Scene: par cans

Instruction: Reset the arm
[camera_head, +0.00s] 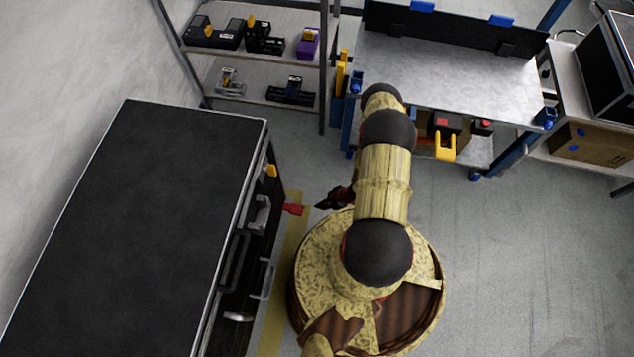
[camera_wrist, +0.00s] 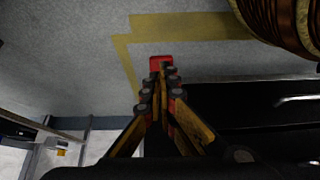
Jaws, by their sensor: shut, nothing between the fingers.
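My arm reaches up from my base in the head view and bends down on its far side. My gripper (camera_wrist: 160,80) is shut in the wrist view, its yellow-and-black fingers meeting at the tips. In the head view my gripper (camera_head: 322,205) shows only in part, as a dark pointed shape left of the arm. A small red piece (camera_head: 293,209) lies just left of it; red also shows at the fingertips in the wrist view (camera_wrist: 160,62). I cannot tell whether it is part of the gripper.
A large black case (camera_head: 130,190) with handles stands close on the left. A metal shelf (camera_head: 268,97) holds tools at the back left. A workbench (camera_head: 450,75) stands behind the arm, another table with cases (camera_head: 590,140) at right. The grey floor (camera_head: 530,250) at right is clear.

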